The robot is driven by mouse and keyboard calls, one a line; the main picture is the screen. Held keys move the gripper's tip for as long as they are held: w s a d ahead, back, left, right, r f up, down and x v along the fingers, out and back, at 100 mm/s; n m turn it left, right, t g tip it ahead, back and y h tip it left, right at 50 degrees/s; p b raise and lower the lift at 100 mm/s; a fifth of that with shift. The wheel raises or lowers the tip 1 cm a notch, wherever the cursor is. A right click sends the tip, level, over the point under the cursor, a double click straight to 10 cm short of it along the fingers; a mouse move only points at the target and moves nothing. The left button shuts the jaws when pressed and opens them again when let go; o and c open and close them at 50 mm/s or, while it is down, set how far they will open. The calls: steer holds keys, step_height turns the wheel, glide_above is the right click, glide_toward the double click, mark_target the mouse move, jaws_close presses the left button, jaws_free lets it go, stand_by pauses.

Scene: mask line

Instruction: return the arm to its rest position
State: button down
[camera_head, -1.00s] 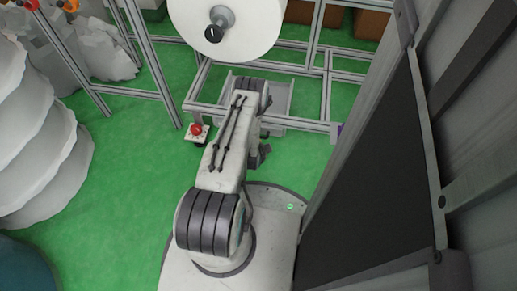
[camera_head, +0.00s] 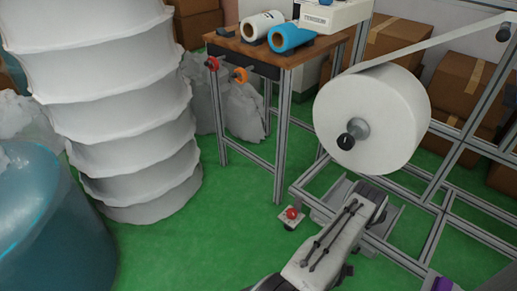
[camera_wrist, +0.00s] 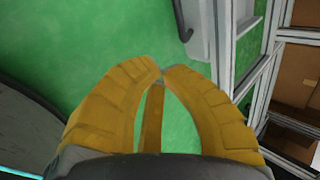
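My gripper (camera_wrist: 162,72) shows in the wrist view as yellow, curved fingers. Their tips meet at the middle, and green floor shows through the gap behind them. Nothing is held between them. In the head view my arm (camera_head: 335,240) stretches away from the bottom edge towards the metal frame under the white roll. The gripper itself is hidden in the head view.
A large white roll (camera_head: 372,118) hangs on a metal frame (camera_head: 440,215) just beyond my arm. A red button box (camera_head: 291,216) stands left of the arm. Green floor (camera_head: 190,250) is open between.

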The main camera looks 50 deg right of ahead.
steer(key=w+d+r+n+t+y+p, duration=0.15)
steer(key=w+r+n+p, duration=0.25)
steer(key=w+r, duration=0.55)
steer(key=w+d+r+n+t+p, duration=0.15)
steer(key=w+r+n+p, duration=0.4)
steer(key=r, duration=0.75)
steer(key=w+a+r+n+y+p, duration=0.1)
steer(key=w+a+r+n+p, duration=0.35)
steer(key=r, duration=0.55)
steer(key=w+a+r+n+t+y+p, duration=0.1)
steer(key=w+a+r+n+p, duration=0.15)
steer(key=w+a+r, duration=0.6)
steer(key=w+a+r+n+y+p, duration=0.1)
steer(key=w+a+r+n+p, duration=0.2)
steer(key=r, duration=0.9)
steer(key=s+a+r+n+y+p, duration=0.1)
steer(key=s+a+r+n+p, duration=0.3)
steer(key=a+r, duration=0.6)
steer(key=s+a+r+n+y+p, duration=0.15)
steer(key=a+r+n+p, duration=0.35)
steer(key=a+r, duration=0.5)
steer(key=s+a+r+n+y+p, duration=0.1)
steer(key=s+a+r+n+p, duration=0.2)
steer(key=s+a+r+n, duration=0.3)
steer(key=s+r+n, duration=0.1)
steer(key=s, duration=0.2)
steer(key=shift+a+g, duration=0.3)
